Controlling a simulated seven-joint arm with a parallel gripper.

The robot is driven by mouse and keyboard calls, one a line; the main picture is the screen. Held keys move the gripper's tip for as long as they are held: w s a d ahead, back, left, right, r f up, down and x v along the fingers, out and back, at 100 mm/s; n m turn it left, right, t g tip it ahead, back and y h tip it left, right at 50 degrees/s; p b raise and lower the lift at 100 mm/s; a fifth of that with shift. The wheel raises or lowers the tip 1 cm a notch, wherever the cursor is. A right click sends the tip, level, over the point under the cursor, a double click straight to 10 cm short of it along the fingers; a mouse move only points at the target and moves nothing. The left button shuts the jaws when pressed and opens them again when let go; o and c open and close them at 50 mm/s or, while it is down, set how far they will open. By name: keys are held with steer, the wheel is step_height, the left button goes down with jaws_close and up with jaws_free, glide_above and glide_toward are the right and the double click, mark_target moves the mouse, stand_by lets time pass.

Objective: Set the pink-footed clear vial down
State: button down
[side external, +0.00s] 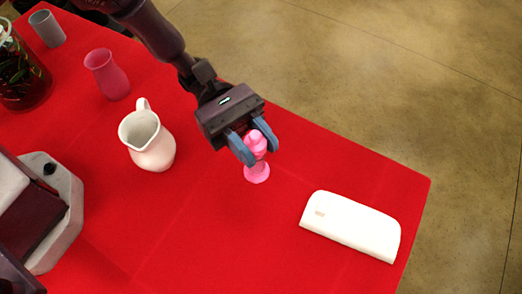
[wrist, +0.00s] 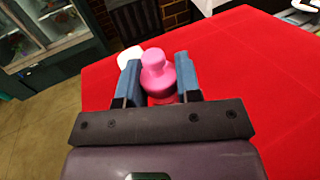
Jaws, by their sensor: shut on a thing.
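The pink-footed clear vial has a round pink foot (side external: 257,173), a see-through body that shows the red behind it, and a pink top. The pink top of the vial also shows in the wrist view (wrist: 157,75), between the two blue fingers. My gripper (side external: 261,153) is shut on the vial, with one finger on each side of its upper part. The vial looks about upright over the red cloth. I cannot tell whether its foot touches the cloth. The fingers hide part of the body.
A white board (side external: 350,225) lies to the right on the red table (side external: 215,245). A white jug (side external: 150,146), a pink vase (side external: 107,75), a grey cup (side external: 47,28) and a dark jar with greenery (side external: 22,85) stand to the left. The cloth around the vial is clear.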

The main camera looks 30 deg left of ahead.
mark_target(261, 157)
steer(key=shift+w+d+f, duration=0.15)
steer(key=shift+d+f, duration=0.05)
steer(key=shift+w+d+f, duration=0.15)
steer(key=shift+f, duration=1.6)
steer(key=shift+f, duration=0.15)
steer(key=c, duration=0.8)
jaws_free()
